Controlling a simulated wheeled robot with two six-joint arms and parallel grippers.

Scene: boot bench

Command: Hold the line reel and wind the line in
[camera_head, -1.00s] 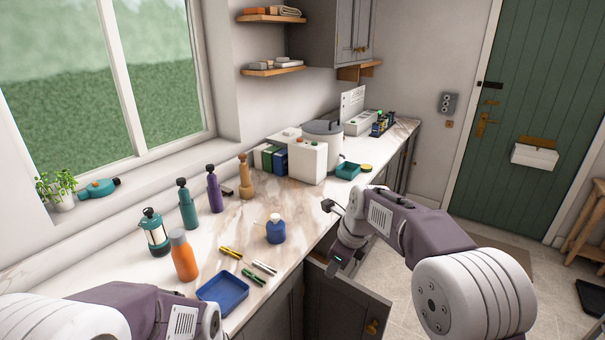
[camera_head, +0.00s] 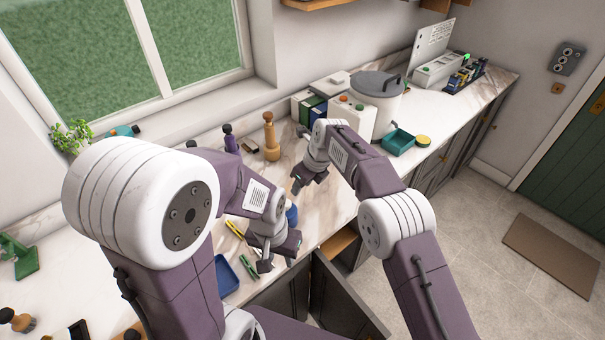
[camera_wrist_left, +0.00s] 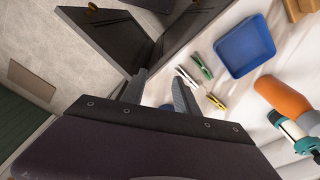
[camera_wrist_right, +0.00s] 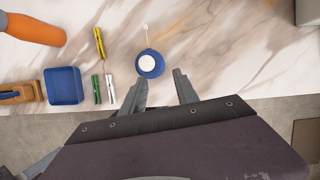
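The blue line reel (camera_head: 291,214) stands on the marble counter, partly hidden by my left arm in the head view. In the right wrist view the blue reel (camera_wrist_right: 153,71) shows a white round face, and a thin line with a small white end runs from it away from the gripper. My right gripper (camera_head: 300,186) is open and empty, just short of the reel; its fingers (camera_wrist_right: 158,88) show apart. My left gripper (camera_head: 279,264) is open near the counter's front edge; its fingers (camera_wrist_left: 160,88) are apart. A bit of blue shows between them, mostly hidden.
A blue tray (camera_wrist_left: 245,46), green clip (camera_wrist_left: 201,66) and yellow clip (camera_wrist_left: 216,102) lie near the left gripper. An open cabinet door (camera_head: 345,300) juts out below the counter. A white box (camera_head: 352,115) and lidded pot (camera_head: 376,95) stand farther back.

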